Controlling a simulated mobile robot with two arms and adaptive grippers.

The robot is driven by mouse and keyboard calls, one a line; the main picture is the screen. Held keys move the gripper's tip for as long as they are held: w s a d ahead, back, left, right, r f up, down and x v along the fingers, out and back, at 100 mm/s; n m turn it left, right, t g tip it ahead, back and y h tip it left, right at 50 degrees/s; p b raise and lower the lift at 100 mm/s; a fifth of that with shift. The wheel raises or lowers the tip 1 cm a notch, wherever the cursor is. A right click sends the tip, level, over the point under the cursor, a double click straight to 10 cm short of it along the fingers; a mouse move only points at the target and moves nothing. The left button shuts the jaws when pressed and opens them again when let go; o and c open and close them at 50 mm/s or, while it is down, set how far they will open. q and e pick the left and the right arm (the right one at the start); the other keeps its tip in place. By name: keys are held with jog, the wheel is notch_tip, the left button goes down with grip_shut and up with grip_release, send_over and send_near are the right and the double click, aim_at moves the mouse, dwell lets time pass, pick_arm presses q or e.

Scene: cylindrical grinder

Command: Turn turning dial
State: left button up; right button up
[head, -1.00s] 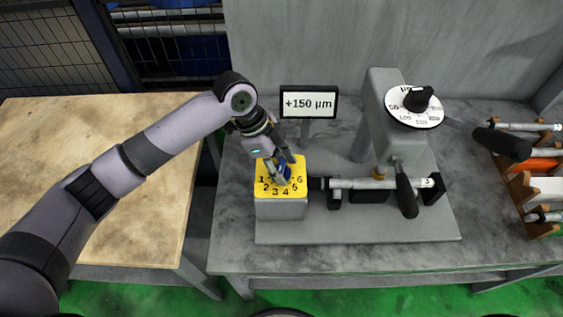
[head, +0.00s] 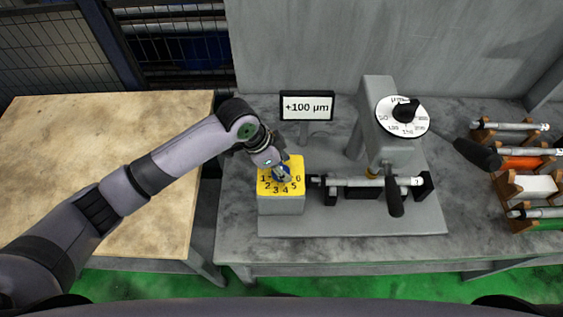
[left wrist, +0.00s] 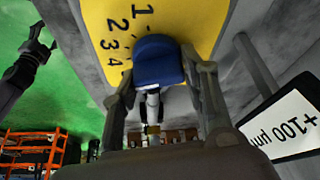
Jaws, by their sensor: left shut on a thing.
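The turning dial has a yellow face (head: 268,164) with black numbers, on a grey block (head: 281,204). A blue knob (left wrist: 157,60) sits at its centre. My left gripper (head: 280,173) comes down on the dial from the upper left and is shut on the blue knob. In the left wrist view its two fingers stand on either side of the knob; numbers 1 to 3 and a further one show past it. In the head view the gripper hides part of the knob. A display (head: 307,107) behind the dial reads +100 µm.
Right of the dial, a bar (head: 365,183) is held in the fixture. Behind it stands a grey column (head: 376,108) with a white scale dial (head: 385,115) and black handles. The wooden table (head: 110,150) at left is clear.

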pick_arm(q)
jog(key=o, duration=1.1)
jog(key=shift+r, duration=0.1)
jog(key=v, duration=1.2)
